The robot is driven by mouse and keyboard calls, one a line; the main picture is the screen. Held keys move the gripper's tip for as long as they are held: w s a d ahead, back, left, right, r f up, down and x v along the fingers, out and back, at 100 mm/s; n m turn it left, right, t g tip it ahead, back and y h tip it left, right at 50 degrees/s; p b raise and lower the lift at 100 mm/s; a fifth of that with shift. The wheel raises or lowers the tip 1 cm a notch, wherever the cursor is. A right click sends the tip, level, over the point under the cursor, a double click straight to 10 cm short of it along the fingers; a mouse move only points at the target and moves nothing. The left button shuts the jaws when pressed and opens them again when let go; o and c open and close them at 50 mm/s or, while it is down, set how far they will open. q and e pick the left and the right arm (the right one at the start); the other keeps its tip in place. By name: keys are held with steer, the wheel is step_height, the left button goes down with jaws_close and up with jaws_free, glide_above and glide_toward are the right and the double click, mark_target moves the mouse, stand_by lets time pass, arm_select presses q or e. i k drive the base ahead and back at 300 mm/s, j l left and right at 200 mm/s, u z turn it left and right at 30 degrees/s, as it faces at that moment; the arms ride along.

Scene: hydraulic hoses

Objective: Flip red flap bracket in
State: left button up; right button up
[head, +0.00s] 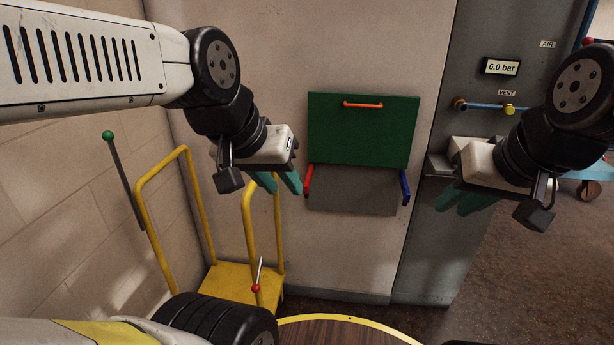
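The red flap bracket (308,181) is a short bar at the lower left corner of a green flap (362,138) on the wall. It points down and slightly left in the picture. A matching blue bracket (405,187) is at the lower right corner. The flap has an orange handle (362,105) near its top edge. My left gripper (285,192) is just left of the red bracket, its teal fingers apart and empty; I cannot tell its distance in depth. My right gripper (451,210) is right of the blue bracket, fingers apart and empty.
A yellow trolley (228,275) stands below my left gripper, with a red-knobbed lever (257,275) in front of it. A green-knobbed lever (124,180) is at the left wall. A grey cabinet (430,250) with a gauge (501,67) is at the right.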

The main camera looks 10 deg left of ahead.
mark_target(307, 182)
steer(key=j+z, duration=0.2)
steer(key=j, duration=0.7)
steer(key=j+z, duration=0.2)
steer(key=j, duration=0.75)
steer(key=i+l+u, duration=0.1)
steer(key=u, duration=0.15)
steer(key=i+l+u, duration=0.25)
steer(key=j, duration=0.1)
